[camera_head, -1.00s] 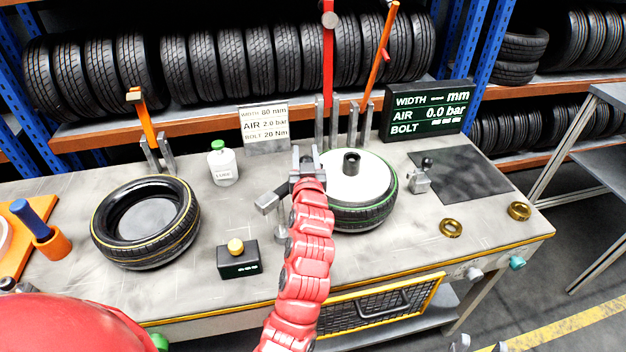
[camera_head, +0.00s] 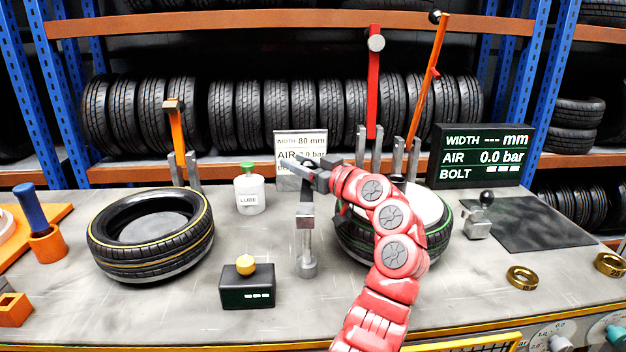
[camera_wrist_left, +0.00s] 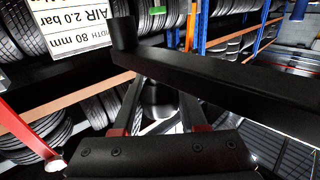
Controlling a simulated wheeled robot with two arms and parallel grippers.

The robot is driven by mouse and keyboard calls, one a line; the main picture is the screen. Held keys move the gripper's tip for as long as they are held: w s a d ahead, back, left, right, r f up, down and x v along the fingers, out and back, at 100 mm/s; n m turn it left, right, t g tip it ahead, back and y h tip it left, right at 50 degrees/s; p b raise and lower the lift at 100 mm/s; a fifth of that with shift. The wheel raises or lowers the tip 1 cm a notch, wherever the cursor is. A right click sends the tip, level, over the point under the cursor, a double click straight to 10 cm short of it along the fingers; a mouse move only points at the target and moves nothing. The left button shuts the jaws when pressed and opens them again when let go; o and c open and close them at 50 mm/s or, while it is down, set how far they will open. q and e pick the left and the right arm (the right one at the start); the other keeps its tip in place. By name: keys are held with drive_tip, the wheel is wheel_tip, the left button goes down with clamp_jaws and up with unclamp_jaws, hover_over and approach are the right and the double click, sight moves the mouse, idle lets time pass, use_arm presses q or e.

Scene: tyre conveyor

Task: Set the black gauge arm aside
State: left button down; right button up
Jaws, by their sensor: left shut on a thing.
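My left gripper (camera_head: 318,177) is raised above the bench, in front of the white placard. It is shut on the black gauge arm, seen as a long dark bar (camera_wrist_left: 220,80) crossing the left wrist view, with a short upright end at its left. In the head view the gauge arm is small and partly merges with the gripper. A grey post on a round foot (camera_head: 307,265) stands on the bench just below the gripper. My red left arm hides much of the white-topped tyre (camera_head: 437,225) behind it. My right gripper is out of view.
A loose tyre (camera_head: 110,253) lies at left, near the lube bottle (camera_head: 249,195) and a black box with yellow button (camera_head: 248,292). A dark mat (camera_head: 540,230), a small grey fixture (camera_head: 479,223) and brass rings (camera_head: 522,277) are at right. Upright levers stand along the back.

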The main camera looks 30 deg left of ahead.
use_arm(q)
drive_tip(key=shift+s+a+n+g+y+p, duration=0.15)
drive_tip(key=shift+s+a+n+g+p, duration=0.35)
drive_tip(key=shift+g, duration=0.55)
drive_tip(key=shift+s+a+n+g+y+p, duration=0.25)
drive_tip(key=shift+s+a+n+g, duration=0.25)
drive_tip(key=shift+n+g, duration=0.45)
drive_tip(key=shift+s+a+n+g+y+p, duration=0.1)
drive_tip(key=shift+s+a+n+g+p, duration=0.35)
drive_tip(key=shift+g, duration=0.65)
drive_tip(key=shift+s, duration=0.1)
drive_tip(key=shift+c, duration=2.2)
unclamp_jaws()
